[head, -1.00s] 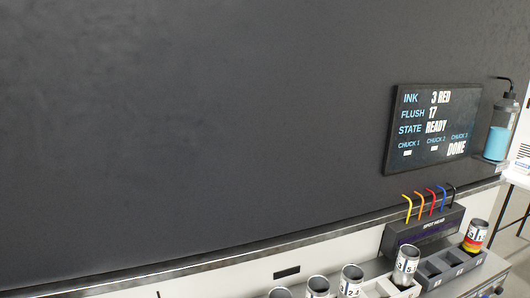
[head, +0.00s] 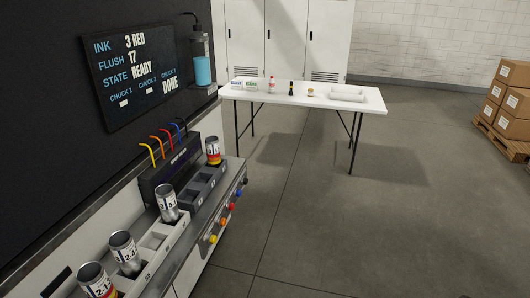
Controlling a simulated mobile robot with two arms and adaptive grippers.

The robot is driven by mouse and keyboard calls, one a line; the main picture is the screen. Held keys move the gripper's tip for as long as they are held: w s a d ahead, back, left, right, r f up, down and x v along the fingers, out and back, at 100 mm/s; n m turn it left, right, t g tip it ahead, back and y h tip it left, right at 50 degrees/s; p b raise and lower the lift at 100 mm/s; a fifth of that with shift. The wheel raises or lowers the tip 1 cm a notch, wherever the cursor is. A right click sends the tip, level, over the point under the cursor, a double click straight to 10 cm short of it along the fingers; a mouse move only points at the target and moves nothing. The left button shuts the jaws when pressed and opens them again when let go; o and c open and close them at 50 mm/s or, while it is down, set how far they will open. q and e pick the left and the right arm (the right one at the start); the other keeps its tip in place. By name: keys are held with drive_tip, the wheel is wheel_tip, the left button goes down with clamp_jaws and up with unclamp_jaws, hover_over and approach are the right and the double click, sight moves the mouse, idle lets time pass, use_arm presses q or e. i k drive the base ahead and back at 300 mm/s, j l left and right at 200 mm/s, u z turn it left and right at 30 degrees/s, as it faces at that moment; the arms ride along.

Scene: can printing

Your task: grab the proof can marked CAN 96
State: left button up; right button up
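No can in the head view shows a readable CAN 96 mark. A can with red and yellow bands (head: 213,151) stands tilted in the far slot of the dark chuck block (head: 190,194). Three silver cans with white labels and dark digits stand in the pale rack along the bench: a far can (head: 167,203), a middle can (head: 124,253) and a near can (head: 95,281), which is cut by the frame's lower edge. Their labels are only partly legible. Neither of my grippers is in view.
A screen (head: 131,75) on the dark wall reads INK 3 RED, FLUSH 17, STATE READY, with DONE under CHUCK 3. A blue bottle (head: 203,70) stands beside it. A white table (head: 285,97) holds small items. Boxes (head: 513,102) stand far right. The floor (head: 400,220) is clear.

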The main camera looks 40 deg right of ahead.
sight(212, 144)
drive_tip(key=z, duration=0.75)
